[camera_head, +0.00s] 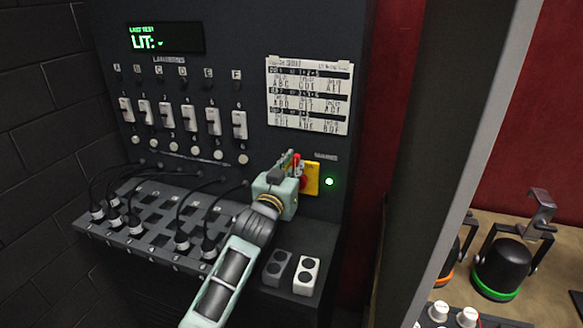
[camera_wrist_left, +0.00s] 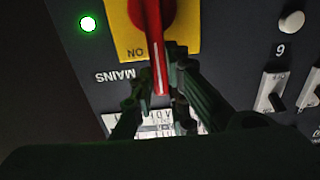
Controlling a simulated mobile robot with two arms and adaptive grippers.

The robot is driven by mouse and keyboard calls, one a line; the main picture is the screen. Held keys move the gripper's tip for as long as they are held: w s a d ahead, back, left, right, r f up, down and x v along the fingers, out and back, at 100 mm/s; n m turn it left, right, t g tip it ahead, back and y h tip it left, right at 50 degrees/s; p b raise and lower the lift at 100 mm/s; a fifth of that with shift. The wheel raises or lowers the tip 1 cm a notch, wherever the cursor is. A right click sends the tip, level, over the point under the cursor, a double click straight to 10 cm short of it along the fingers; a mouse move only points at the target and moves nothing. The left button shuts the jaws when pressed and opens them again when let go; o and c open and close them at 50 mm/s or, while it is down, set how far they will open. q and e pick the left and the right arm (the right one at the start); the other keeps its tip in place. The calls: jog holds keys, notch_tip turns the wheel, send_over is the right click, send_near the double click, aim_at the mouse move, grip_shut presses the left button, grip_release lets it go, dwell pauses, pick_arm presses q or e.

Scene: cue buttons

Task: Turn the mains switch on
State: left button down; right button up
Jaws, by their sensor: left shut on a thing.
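The mains switch is a red rotary handle (camera_head: 297,161) on a yellow plate (camera_head: 312,179), low on the right of the dark panel. In the left wrist view the red handle (camera_wrist_left: 157,45) has a white line along it and lies beside the upside-down "ON" mark on the yellow plate (camera_wrist_left: 183,20). My left gripper (camera_head: 290,160) is shut on the handle, with a finger on each side of it in the left wrist view (camera_wrist_left: 161,78). A small lamp (camera_head: 329,181) next to the plate glows green. My right gripper is out of view.
A row of white toggle switches (camera_head: 182,117) and a lit green display (camera_head: 161,38) are on the panel. A ledge with plugged black cables (camera_head: 150,230) juts out below. Two buttoned boxes (camera_head: 306,276) stand right of my arm. A grey post (camera_head: 440,130) is farther right.

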pick_arm(q)
jog(key=shift+f, duration=0.15)
jog(key=c, duration=1.8)
grip_release()
jog(key=shift+o, duration=0.4)
jog(key=shift+d, duration=0.1)
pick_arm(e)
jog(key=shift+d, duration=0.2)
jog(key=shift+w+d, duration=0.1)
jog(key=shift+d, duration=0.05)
pick_arm(q)
jog(key=v, duration=1.2)
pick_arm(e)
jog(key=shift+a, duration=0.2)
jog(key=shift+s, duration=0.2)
